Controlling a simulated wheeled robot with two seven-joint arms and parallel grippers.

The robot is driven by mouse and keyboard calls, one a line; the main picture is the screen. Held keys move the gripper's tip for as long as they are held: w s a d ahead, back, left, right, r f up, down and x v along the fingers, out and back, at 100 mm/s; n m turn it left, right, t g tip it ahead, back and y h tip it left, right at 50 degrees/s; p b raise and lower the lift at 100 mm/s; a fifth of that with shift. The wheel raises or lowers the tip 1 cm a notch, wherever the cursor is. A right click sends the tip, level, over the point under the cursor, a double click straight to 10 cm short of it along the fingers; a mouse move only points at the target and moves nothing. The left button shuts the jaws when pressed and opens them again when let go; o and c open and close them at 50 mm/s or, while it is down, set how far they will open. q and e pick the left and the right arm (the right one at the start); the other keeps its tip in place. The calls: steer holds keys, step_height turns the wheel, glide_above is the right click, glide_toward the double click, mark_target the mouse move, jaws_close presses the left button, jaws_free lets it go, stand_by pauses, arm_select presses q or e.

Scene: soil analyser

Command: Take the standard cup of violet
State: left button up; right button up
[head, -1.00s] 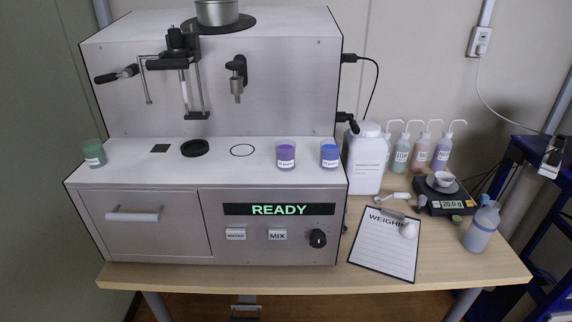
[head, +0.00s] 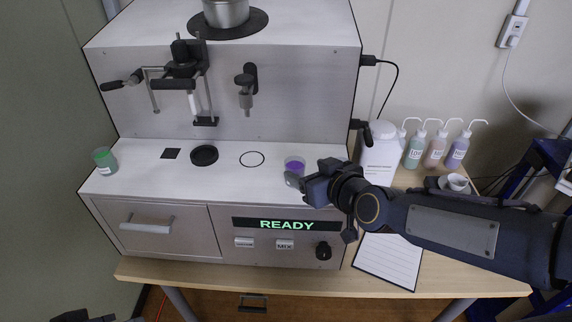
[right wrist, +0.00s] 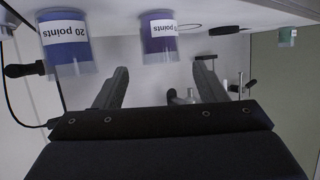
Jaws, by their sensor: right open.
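The violet cup (head: 294,163), clear with violet contents, stands on the analyser's white ledge, right of the drawn ring. In the right wrist view, which is upside down, the violet cup (right wrist: 158,38) shows its "20 points" label. My right gripper (head: 300,181) is open and empty, right in front of the violet cup. In the right wrist view its fingers (right wrist: 162,75) are spread, with the cup beyond the tips, roughly between them. The blue cup (right wrist: 65,42) stands beside it; my gripper hides it in the head view. A dark piece at the bottom left edge may be my left gripper.
A green cup (head: 105,161) stands at the ledge's left end. A black round pad (head: 204,155) and a ring (head: 252,159) lie on the ledge. A white bottle (head: 381,155) and several wash bottles stand to the right. A clipboard (head: 388,265) lies on the table.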

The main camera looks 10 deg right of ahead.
mark_target(290, 163)
steer(key=x, duration=0.6)
steer(key=shift+f, duration=0.35)
steer(key=c, duration=1.1)
steer(key=shift+r, duration=0.2)
